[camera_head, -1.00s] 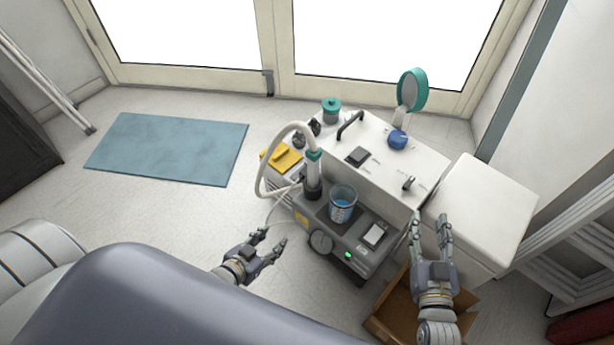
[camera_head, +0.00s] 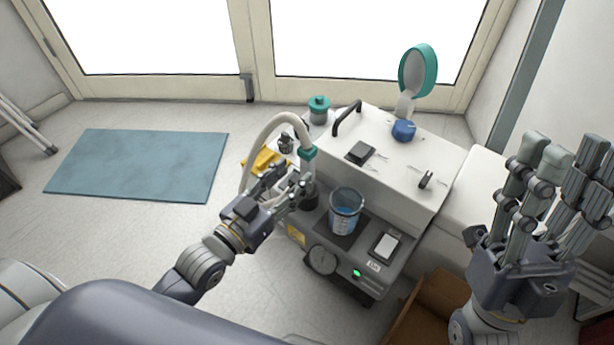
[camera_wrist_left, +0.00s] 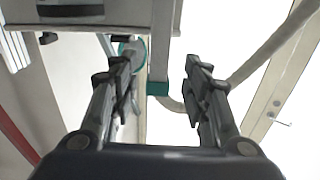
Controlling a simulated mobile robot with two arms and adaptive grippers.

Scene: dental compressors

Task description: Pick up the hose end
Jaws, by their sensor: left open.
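A cream hose (camera_head: 262,135) arches over the compressor cart. Its hose end has a teal collar (camera_head: 307,153) and points down toward a dark holder on the cart's front shelf; its lower part is partly hidden. My left gripper (camera_head: 287,182) is open just left of the hose end, slightly below the collar. In the left wrist view, the teal collar (camera_wrist_left: 157,88) appears between the open fingers (camera_wrist_left: 161,90), with no clear contact. My right gripper (camera_head: 560,165) is raised at the right side, fingers apart and empty, far from the hose.
A clear cup with blue liquid (camera_head: 345,210) stands close right of the hose end. The cart's white top (camera_head: 400,185) carries a black handle and a blue-based mirror (camera_head: 415,75). A cardboard box (camera_head: 425,305) sits on the floor at right. A blue mat (camera_head: 140,165) lies left.

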